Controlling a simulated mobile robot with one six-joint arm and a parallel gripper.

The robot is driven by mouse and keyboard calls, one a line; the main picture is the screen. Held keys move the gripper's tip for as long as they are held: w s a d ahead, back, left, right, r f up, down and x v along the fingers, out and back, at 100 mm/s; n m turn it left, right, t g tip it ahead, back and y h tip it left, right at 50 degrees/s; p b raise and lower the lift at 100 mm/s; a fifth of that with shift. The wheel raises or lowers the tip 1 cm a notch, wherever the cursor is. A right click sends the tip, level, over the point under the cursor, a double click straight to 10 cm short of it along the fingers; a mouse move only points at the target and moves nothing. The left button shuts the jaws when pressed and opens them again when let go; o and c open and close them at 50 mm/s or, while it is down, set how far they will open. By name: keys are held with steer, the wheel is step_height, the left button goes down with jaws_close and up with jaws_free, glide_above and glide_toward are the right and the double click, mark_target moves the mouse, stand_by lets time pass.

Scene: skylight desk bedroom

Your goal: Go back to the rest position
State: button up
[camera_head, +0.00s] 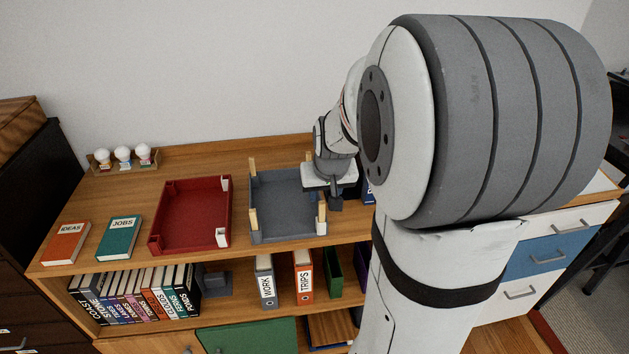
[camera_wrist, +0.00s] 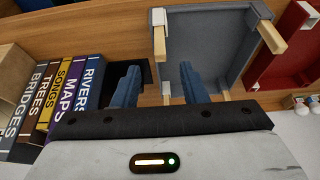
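My gripper (camera_head: 336,200) hangs over the shelf top at the right side of the grey tray, partly hidden by my arm. In the wrist view my gripper (camera_wrist: 160,85) has its two blue fingers spread apart, with no object held between them. The fingers are between the upright books (camera_wrist: 85,90) on the left and the grey tray (camera_wrist: 208,42). The grey tray has wooden corner posts and also shows in the head view (camera_head: 280,205).
A red tray (camera_head: 190,215) stands left of the grey one. The IDEAS book (camera_head: 66,242) and JOBS book (camera_head: 119,238) lie further left. Three bulb-like items (camera_head: 124,157) stand at the back. My arm hides the right side.

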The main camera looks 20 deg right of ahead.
steer(key=s+a+r+n, duration=0.1)
steer(key=s+a+r, duration=0.1)
steer(key=s+a, duration=0.4)
steer(key=s+a+r+n+g+y, duration=0.1)
steer(key=s+a+r+n, duration=0.1)
steer(key=s+a, duration=0.4)
steer(key=s, duration=0.4)
steer(key=shift+s+a+r, duration=0.3)
steer(key=shift+s+r, duration=0.05)
